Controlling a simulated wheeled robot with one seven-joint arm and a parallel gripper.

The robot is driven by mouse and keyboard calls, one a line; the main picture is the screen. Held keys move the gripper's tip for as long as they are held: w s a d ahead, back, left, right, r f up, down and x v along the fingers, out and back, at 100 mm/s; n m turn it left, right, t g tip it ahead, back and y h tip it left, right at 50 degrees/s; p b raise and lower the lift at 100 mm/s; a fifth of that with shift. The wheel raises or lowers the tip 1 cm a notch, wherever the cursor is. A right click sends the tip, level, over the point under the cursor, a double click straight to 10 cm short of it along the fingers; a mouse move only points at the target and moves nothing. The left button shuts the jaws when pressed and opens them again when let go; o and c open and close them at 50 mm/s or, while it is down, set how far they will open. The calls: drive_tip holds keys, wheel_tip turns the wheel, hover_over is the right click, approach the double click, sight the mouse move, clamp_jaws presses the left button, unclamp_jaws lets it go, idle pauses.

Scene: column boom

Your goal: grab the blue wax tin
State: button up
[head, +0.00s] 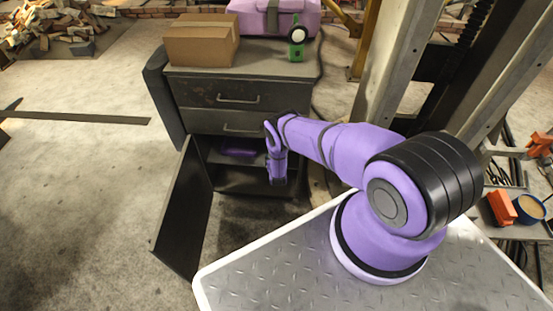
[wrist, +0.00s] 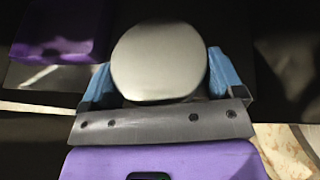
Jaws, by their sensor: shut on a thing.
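In the wrist view my gripper (wrist: 162,75) is shut on a round tin, the blue wax tin (wrist: 160,62), between its two blue fingers. The tin's smooth, pale grey flat face points toward the camera. Its side wall is mostly hidden, so I cannot make out its blue colour. In the head view my gripper (head: 278,180) points down at the open lower part of the grey cabinet (head: 195,92), and the tin cannot be made out there.
A purple tray-like thing (wrist: 60,35) lies beside the gripper and also shows inside the cabinet (head: 238,147). The cabinet door (head: 183,215) stands open at the left. A cardboard box (head: 200,42), a green item (head: 297,45) and a pink case (head: 275,18) sit on top. Floor at left is mostly clear.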

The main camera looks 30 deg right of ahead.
drive_tip(key=o, duration=0.9)
drive_tip(key=shift+s+a, duration=0.1)
drive_tip(key=v, duration=1)
drive_tip(key=shift+s+a+r, duration=0.1)
drive_tip(key=shift+s, duration=0.15)
